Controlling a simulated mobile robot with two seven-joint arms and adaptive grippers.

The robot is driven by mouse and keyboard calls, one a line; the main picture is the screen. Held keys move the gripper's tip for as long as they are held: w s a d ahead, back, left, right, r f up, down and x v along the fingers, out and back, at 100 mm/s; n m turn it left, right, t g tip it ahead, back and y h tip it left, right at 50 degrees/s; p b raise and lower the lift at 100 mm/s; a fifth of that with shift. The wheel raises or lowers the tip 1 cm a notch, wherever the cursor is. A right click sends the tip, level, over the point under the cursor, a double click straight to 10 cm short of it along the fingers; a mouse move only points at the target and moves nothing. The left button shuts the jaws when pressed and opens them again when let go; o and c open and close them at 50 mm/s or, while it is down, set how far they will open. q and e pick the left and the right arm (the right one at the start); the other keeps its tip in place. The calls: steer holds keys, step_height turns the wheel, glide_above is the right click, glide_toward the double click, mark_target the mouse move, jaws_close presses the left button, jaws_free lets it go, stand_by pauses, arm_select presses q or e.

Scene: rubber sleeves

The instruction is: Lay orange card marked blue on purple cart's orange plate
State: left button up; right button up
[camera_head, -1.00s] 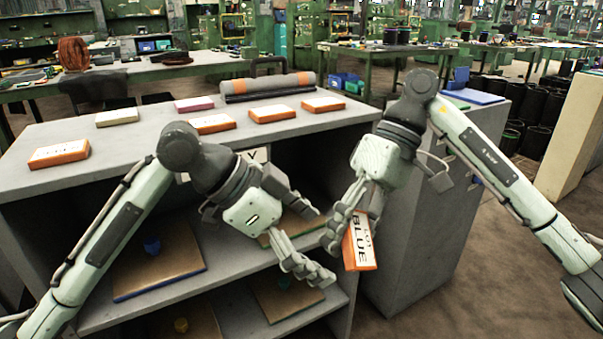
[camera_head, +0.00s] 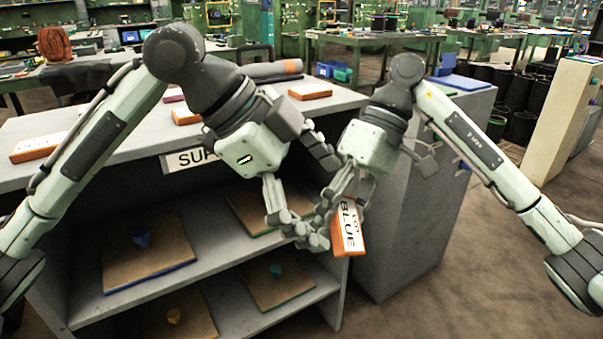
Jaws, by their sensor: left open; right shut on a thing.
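My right gripper (camera_head: 334,212) is shut on an orange card (camera_head: 349,230) with a white label reading "BLUE". The card hangs tilted in front of the shelf unit's right side. My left gripper (camera_head: 308,192) is open, with its fingers spread close to the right gripper's fingers, left of the card. I cannot tell whether the two grippers touch. I cannot make out a purple cart or an orange plate in this view.
A grey shelf unit (camera_head: 208,257) stands in front, with other orange cards (camera_head: 38,147) on top. Its shelves hold brown boards (camera_head: 119,271) with small coloured pieces, such as a blue one (camera_head: 141,238). Free floor (camera_head: 480,255) lies to the right.

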mark_target(344, 217)
arm_select(q)
steer(key=shift+x, duration=2.3)
steer(key=c, duration=0.9)
steer(key=shift+c, duration=1.1)
arm_select(e)
steer(key=o, duration=0.8)
arm_select(q)
steer(key=c, duration=0.7)
arm_select(e)
steer(key=o, duration=0.5)
steer(key=shift+o, duration=0.2)
